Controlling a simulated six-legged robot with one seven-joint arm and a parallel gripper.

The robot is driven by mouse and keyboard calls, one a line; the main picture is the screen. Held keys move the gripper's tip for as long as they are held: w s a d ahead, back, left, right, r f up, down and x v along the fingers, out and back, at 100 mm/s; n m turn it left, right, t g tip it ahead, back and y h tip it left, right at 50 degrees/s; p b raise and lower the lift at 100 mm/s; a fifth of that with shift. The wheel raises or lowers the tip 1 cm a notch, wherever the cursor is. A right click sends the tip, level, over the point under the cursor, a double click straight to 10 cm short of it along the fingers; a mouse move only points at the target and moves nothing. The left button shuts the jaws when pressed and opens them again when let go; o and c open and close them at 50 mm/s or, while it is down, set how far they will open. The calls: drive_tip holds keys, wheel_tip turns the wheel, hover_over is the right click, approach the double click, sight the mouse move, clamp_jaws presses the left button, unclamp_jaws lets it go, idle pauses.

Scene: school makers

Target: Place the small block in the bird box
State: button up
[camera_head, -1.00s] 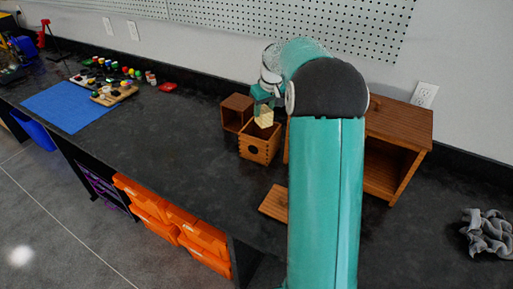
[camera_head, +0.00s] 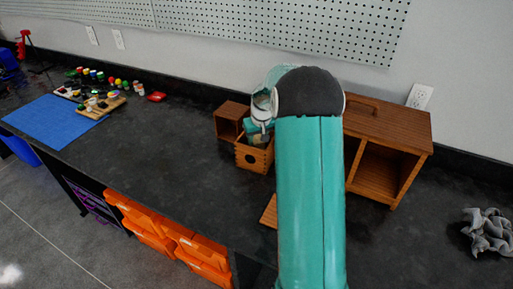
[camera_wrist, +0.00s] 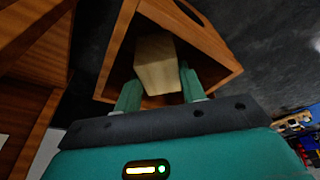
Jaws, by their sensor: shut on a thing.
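The bird box (camera_head: 254,157) is a small open-topped wooden box with a round hole in its front, standing on the dark counter. The small block (camera_wrist: 156,66) is pale wood. My gripper (camera_wrist: 160,88) is shut on the block, one teal finger on each side. In the wrist view the block is framed by the box's walls (camera_wrist: 215,50), at its open top. In the head view my gripper (camera_head: 260,132) is low over the box opening, and the block is mostly hidden. I cannot tell whether the block touches the box's bottom.
A large wooden cabinet (camera_head: 405,140) with open compartments stands to the right, partly behind my arm. A wooden board (camera_head: 268,212) lies in front.

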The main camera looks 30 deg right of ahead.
sight(257, 146)
drive_tip(key=shift+s+f, duration=0.1)
drive_tip(key=shift+f, duration=1.95)
drive_tip(key=shift+f, duration=0.1)
drive_tip(key=o, duration=0.8)
